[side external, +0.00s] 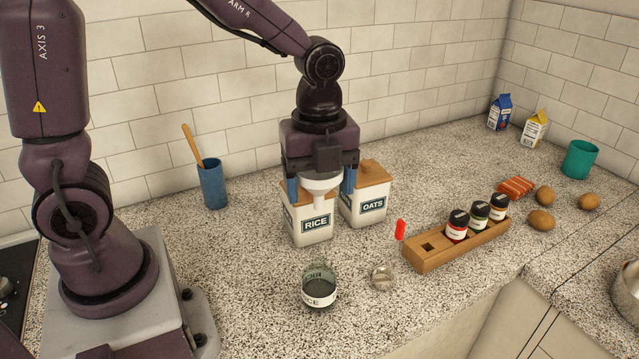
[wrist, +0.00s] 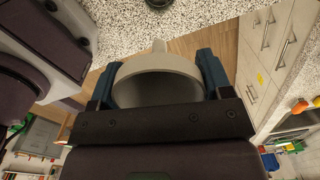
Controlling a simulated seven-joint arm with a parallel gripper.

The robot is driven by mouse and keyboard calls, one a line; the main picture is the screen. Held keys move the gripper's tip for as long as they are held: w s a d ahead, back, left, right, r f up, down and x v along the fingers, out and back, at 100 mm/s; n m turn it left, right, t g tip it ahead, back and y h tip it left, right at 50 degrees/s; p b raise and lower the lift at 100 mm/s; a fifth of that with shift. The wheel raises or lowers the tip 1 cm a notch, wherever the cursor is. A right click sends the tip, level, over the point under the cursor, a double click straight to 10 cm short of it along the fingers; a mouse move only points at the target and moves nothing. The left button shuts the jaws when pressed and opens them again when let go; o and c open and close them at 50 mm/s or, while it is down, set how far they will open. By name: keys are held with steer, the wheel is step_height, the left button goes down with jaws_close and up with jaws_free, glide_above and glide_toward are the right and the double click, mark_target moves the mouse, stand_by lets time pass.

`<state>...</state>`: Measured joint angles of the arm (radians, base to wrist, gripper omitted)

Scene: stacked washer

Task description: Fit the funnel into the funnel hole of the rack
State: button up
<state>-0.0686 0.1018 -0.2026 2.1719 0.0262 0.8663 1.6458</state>
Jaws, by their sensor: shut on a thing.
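My gripper (side external: 321,178) is shut on a white funnel (side external: 321,185), with one blue finger on each side of its wide rim. The funnel hangs upright, spout down, in front of the rice and oats canisters and above the counter. In the wrist view the funnel (wrist: 160,70) fills the space between the fingers. The wooden rack (side external: 456,251) stands on the counter to the right, well apart from the funnel. An empty square opening (side external: 432,246) shows at its left end, and three jars sit in the rest. I cannot tell whether this opening is the funnel hole.
A rice canister (side external: 313,224) and an oats canister (side external: 368,205) stand close by the funnel. A blue cup (side external: 213,186) stands left.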

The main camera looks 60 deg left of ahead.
step_height(320, 180, up, 5)
steer(key=shift+f, duration=0.1)
steer(key=w, duration=0.1)
steer(key=w+r, duration=0.1)
steer(key=w, duration=0.1)
steer(key=shift+d, duration=0.2)
steer(key=w+d+r, duration=0.1)
steer(key=w, duration=1)
glide_above(431, 240)
steer(key=s+d, duration=0.2)
steer(key=f, duration=0.2)
step_height(431, 240, down, 18)
steer(key=shift+a, duration=0.15)
steer(key=shift+s, duration=0.1)
steer(key=shift+f, duration=2)
steer(key=shift+f, duration=1.6)
